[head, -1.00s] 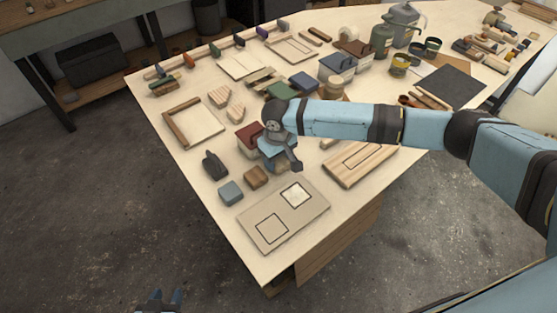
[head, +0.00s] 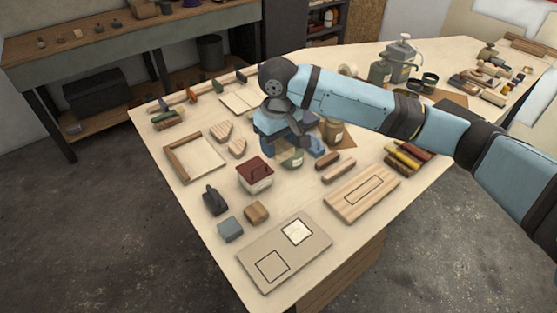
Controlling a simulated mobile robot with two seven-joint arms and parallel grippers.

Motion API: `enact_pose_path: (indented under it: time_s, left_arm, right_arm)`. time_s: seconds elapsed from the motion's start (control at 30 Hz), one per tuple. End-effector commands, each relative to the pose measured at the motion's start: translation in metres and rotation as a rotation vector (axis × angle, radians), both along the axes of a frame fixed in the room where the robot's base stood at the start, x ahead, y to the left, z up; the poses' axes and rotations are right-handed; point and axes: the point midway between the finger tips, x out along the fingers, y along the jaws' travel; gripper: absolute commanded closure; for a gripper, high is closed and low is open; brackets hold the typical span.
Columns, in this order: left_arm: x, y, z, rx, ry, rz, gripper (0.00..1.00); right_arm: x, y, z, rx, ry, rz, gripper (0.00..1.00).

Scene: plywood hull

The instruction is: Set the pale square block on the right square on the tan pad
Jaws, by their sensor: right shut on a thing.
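The tan pad (head: 270,285) lies near the table's front corner, with two dark square outlines. A pale square (head: 297,231), which looks like the pale block lying flat, fills the right outline. The left square (head: 272,267) shows bare tan. My right gripper (head: 297,149) is well behind the pad, above the middle of the table, apart from the pale square. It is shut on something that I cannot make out. A greenish-grey object (head: 291,159) shows right below it; I cannot tell whether they touch. My left gripper is out of view.
A red-topped box (head: 254,173), a brown block (head: 256,211), a blue-grey block (head: 230,229) and a dark upright object (head: 214,199) stand left of and behind the pad. A striped wooden board (head: 361,194) lies right. My right arm hides part of the table's middle.

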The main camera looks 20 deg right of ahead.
Motion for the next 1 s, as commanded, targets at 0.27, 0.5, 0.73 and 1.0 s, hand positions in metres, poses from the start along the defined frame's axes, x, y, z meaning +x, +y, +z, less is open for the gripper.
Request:
enact_pose_path:
  time_s: [0.27,0.5,0.73,1.0]
  left_arm:
    - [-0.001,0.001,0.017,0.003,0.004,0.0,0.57]
    - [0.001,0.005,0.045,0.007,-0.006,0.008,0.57]
    - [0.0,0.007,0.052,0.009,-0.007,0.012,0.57]
    - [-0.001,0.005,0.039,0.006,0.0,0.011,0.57]
  right_arm:
    - [-0.028,-0.004,-0.021,-0.006,0.01,-0.002,0.7]
    - [-0.083,-0.008,-0.072,-0.004,0.008,-0.002,0.7]
    - [-0.11,-0.01,-0.094,0.0,0.001,0.001,0.7]
    - [-0.111,-0.01,-0.105,-0.001,0.0,0.001,0.7]
